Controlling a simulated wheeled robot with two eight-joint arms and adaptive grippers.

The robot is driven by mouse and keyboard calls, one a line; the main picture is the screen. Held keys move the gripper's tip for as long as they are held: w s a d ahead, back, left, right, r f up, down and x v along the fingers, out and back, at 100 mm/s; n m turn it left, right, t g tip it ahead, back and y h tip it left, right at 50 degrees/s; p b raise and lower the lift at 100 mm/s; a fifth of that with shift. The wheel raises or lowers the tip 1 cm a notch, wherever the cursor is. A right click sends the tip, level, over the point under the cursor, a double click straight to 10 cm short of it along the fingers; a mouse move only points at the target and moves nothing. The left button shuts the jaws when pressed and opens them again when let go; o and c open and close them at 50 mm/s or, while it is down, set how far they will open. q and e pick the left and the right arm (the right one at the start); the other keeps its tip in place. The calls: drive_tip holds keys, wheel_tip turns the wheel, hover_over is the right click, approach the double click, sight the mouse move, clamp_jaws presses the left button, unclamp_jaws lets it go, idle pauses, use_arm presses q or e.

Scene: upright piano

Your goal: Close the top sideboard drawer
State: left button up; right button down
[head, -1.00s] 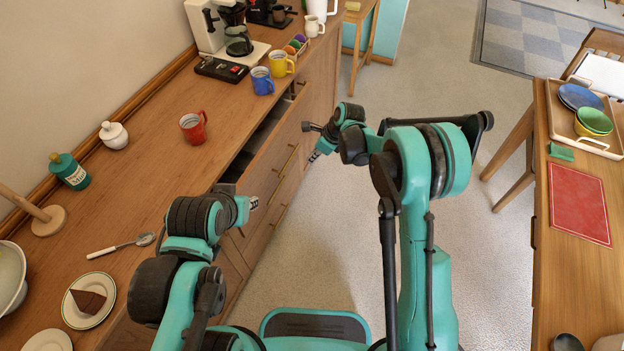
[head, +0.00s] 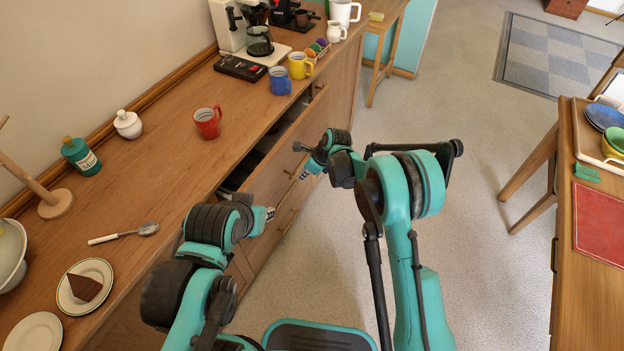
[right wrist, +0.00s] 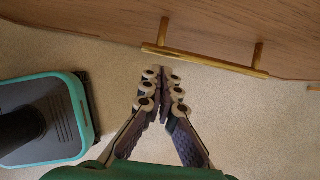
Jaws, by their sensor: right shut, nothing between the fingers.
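The top sideboard drawer (head: 274,176) is pulled out in the head view, with a dark gap between its front and the wooden top. A brass bar handle (head: 297,166) is on its front. My right gripper (head: 305,173) is beside the drawer front, close to this handle. In the right wrist view my right gripper (right wrist: 162,73) is shut and empty, its fingertips just below a brass handle (right wrist: 205,61) on a wooden front. Contact cannot be told. My left gripper (head: 270,213) is near the sideboard's front at lower left; its fingers are too small to read.
The sideboard top (head: 170,180) bears a red mug (head: 207,123), blue mug (head: 280,81), yellow mug (head: 299,66) and a coffee maker (head: 240,30). A table (head: 585,240) stands at right. The floor (head: 480,240) between is clear.

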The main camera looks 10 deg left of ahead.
sight(280, 164)
drive_tip(key=shift+w+a, duration=0.15)
drive_tip(key=shift+a, duration=0.15)
drive_tip(key=shift+r, duration=0.1)
drive_tip(key=w+a, duration=0.1)
drive_tip(key=a, duration=0.1)
drive_tip(key=w+a, duration=0.1)
drive_tip(key=a, duration=0.2)
drive_tip(key=w+a, duration=0.1)
drive_tip(key=a, duration=0.2)
drive_tip(key=shift+a, duration=0.25)
